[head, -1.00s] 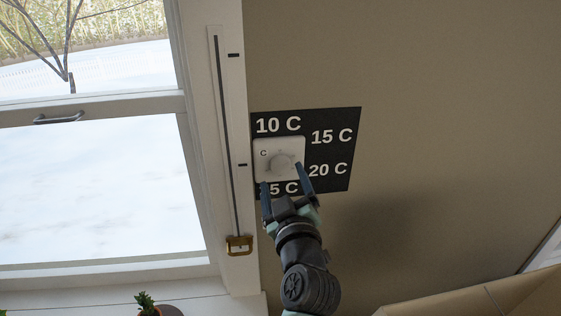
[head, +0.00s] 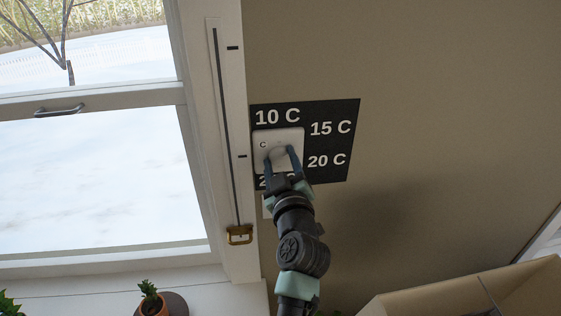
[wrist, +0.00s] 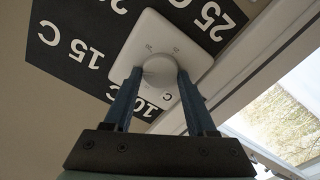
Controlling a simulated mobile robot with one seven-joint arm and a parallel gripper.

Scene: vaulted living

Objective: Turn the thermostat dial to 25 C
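The thermostat is a white square plate (head: 291,135) on the wall with a round pale dial (head: 279,154) in its middle. A black panel behind it (head: 341,112) carries the labels 10 C, 15 C, 20 C and 25 C; my gripper covers much of the 25 C label in the head view. My gripper (head: 281,150) has one finger on each side of the dial. In the wrist view the fingers (wrist: 160,75) press close against the dial's sides (wrist: 159,67), shut on it. I cannot tell where the dial points.
A window with a white frame (head: 195,135) stands just left of the thermostat, with a brass-coloured latch (head: 239,235) on a slotted strip. A potted plant (head: 151,300) is on the sill below. An open cardboard box (head: 450,295) is at lower right. The wall to the right is bare.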

